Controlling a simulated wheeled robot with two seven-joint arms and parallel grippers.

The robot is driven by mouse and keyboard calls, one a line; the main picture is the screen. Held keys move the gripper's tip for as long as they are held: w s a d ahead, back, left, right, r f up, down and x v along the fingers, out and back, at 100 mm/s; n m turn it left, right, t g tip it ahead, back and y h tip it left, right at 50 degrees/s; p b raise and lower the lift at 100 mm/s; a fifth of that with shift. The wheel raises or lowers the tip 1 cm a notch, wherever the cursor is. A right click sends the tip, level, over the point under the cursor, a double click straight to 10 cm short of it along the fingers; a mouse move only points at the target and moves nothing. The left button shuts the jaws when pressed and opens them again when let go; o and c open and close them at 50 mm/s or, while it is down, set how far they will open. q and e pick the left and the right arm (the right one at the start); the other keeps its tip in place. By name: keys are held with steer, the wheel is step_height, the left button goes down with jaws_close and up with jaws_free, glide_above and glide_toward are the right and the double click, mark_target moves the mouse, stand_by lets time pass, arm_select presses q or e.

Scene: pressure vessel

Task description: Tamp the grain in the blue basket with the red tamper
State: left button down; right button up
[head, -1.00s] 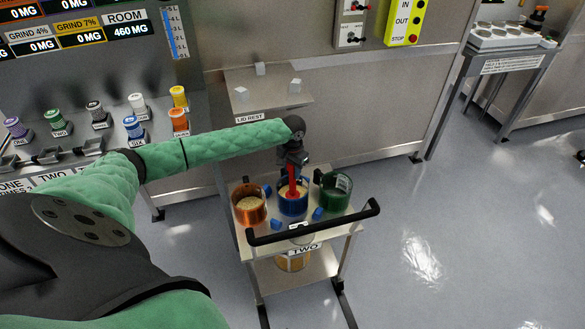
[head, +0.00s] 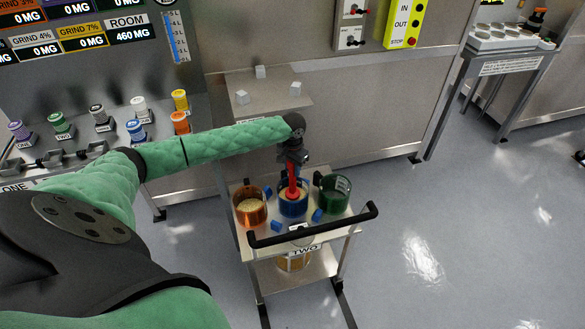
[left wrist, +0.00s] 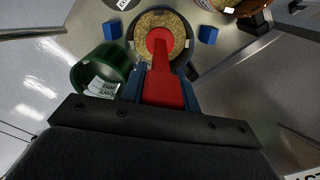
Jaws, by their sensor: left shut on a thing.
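The blue basket (head: 293,206) stands on the small cart between an orange and a green basket. My left gripper (head: 293,168) is above it, shut on the red tamper (head: 292,185), which points down into the basket. In the left wrist view the tamper's red handle (left wrist: 163,90) runs from my left gripper (left wrist: 160,95) to a round red head over the grain (left wrist: 175,23). The head lies within the blue rim. I cannot tell whether it touches the grain. My right gripper is not in view.
The orange basket (head: 250,212) with grain and the green basket (head: 334,196) flank the blue one closely. The cart's black handle bar (head: 310,228) crosses its front. Small blue blocks (head: 317,215) lie beside the basket. The lid rest shelf (head: 262,98) stands behind.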

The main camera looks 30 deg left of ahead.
arm_select(q)
steer(key=shift+f, duration=1.35)
steer(key=shift+r, duration=0.1)
steer(key=shift+r+p, duration=1.05)
steer(key=shift+r, duration=0.25)
step_height(320, 180, up, 7)
steer(key=p, duration=0.6)
steer(key=shift+f+p, duration=0.2)
steer(key=shift+p, duration=0.1)
steer(key=shift+f, duration=0.1)
